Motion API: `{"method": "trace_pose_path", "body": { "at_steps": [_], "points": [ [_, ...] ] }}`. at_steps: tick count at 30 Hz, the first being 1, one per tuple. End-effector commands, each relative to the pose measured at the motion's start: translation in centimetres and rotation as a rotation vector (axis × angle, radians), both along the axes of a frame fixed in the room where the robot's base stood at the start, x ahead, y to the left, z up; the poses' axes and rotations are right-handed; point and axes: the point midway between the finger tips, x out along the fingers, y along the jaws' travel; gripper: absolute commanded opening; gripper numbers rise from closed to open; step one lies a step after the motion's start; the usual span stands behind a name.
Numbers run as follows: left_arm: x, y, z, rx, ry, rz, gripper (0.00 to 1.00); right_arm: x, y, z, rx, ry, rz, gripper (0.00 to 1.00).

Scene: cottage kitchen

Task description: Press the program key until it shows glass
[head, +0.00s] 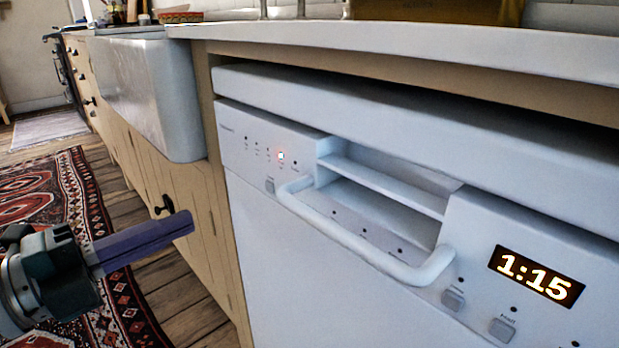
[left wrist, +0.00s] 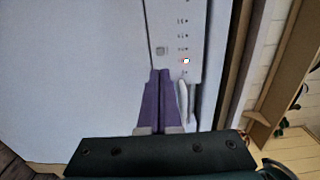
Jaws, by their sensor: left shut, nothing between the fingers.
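The white dishwasher (head: 300,270) has a control panel along its top front. The program key (head: 270,185) looks like the small grey square button at the panel's left end; it also shows in the left wrist view (left wrist: 161,50). The lit light also shows in the left wrist view (left wrist: 186,61). My left gripper (head: 186,224) is shut and empty, left of the dishwasher front and apart from the key. My right gripper is not in view.
A white bar handle (head: 365,245) curves out from the panel, right of the key. The countertop (head: 430,45) overhangs above. A cabinet knob (head: 164,205) is behind my left gripper.

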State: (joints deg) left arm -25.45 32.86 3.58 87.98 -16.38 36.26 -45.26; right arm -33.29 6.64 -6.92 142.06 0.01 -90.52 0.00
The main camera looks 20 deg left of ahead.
Motion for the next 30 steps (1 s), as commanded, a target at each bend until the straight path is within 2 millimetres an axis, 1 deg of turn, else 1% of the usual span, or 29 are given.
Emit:
{"method": "trace_pose_path", "body": {
  "at_steps": [1,3,7,30],
  "points": [
    [-0.8,0.3,0.0,0.0,0.004,0.001,0.0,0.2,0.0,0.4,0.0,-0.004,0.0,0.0],
    [-1.6,0.7,0.0,-0.001,0.004,0.001,0.0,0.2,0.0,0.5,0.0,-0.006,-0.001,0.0],
    [-2.3,1.0,-0.1,-0.001,0.003,0.0,0.0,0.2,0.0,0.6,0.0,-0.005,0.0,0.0],
    [-2.5,1.0,-0.1,-0.001,0.001,0.0,0.0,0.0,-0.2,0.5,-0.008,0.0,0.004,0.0]
  ]
}}
